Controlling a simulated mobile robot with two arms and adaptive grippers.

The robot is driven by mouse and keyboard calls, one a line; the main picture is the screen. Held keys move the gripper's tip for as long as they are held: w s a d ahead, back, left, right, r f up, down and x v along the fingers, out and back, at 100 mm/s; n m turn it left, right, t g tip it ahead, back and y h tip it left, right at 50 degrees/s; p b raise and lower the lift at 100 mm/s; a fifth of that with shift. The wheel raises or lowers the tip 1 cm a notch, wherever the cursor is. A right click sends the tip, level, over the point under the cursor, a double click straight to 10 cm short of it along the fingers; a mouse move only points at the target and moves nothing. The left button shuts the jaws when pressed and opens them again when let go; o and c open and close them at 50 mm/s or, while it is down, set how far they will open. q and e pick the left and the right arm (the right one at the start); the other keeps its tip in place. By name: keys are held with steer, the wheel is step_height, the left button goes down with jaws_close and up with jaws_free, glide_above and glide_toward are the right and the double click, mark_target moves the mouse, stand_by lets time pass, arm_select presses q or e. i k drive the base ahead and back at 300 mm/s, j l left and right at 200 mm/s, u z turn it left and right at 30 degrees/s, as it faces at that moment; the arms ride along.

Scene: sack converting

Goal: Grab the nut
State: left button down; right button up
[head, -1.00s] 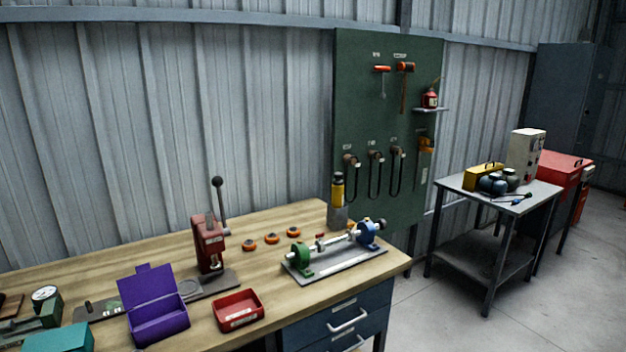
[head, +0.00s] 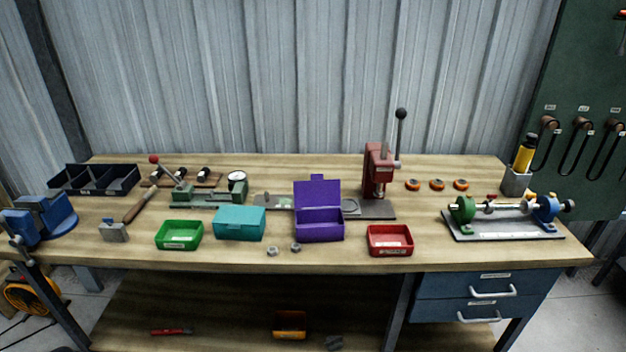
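Two small grey metal pieces that look like nuts lie on the wooden bench top near its front edge. One nut (head: 272,251) is on the left and the other nut (head: 296,247) is just right of it, in front of the open purple box (head: 319,229). They are apart from each other and too small to tell in detail. Neither of my grippers is in the head view.
Around the nuts on the bench (head: 345,254) stand a closed teal box (head: 240,223), a green tray (head: 179,235) and a red tray (head: 390,241). A red press (head: 378,172) stands behind. A blue vise (head: 38,220) is at the left end.

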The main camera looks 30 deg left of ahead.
mark_target(272, 252)
steer(key=u, duration=1.3)
